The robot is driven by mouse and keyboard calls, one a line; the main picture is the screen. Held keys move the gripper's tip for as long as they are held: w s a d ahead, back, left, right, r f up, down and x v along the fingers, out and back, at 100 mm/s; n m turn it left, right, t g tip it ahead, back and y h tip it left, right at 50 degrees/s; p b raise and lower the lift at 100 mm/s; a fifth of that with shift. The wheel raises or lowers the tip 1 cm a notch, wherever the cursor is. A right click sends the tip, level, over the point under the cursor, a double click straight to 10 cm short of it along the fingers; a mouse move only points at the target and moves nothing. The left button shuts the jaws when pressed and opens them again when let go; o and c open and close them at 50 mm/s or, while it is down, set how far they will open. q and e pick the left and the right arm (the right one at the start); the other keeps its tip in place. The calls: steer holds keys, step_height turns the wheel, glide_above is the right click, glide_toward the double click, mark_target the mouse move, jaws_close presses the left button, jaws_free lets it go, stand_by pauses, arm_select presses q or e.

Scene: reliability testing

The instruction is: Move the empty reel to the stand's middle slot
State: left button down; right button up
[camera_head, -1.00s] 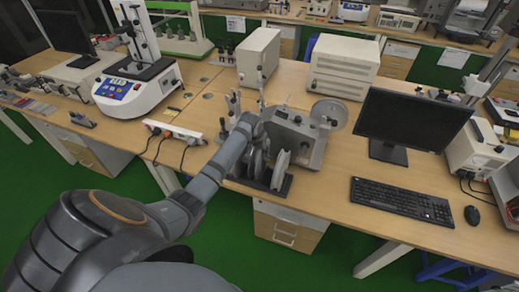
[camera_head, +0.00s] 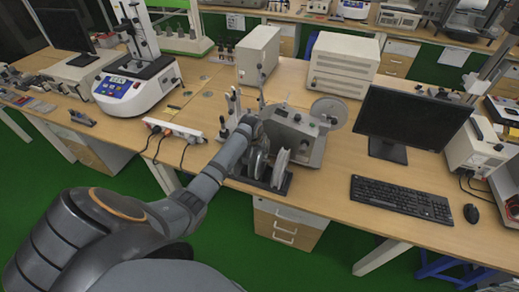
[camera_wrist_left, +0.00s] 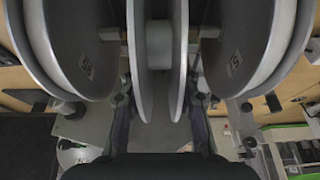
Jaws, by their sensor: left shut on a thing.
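The empty reel (camera_wrist_left: 159,42), with two thin grey flanges and a bare hub, is in the middle of the left wrist view. My left gripper (camera_wrist_left: 159,108) is shut on it; the dark fingers reach up on both sides of its lower edge. A larger reel stands on the left (camera_wrist_left: 75,50) and another on the right (camera_wrist_left: 245,50), with the empty reel between them. In the head view my left gripper (camera_head: 255,133) is over the dark reel stand (camera_head: 283,187) and partly hides the reels. Whether the empty reel rests in the slot cannot be told. My right gripper is out of view.
A grey winding machine (camera_head: 299,137) with a disc (camera_head: 328,112) stands close behind the reel stand. A monitor (camera_head: 410,122) and keyboard (camera_head: 400,198) are to the right. A white power strip (camera_head: 175,131) with cables lies to the left. The table's front edge is close.

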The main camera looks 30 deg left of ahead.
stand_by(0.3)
arm_select(q)
steer(key=shift+f, duration=1.1)
steer(key=c, duration=0.9)
jaws_free()
steer(key=shift+o, duration=0.3)
steer(key=o, duration=0.5)
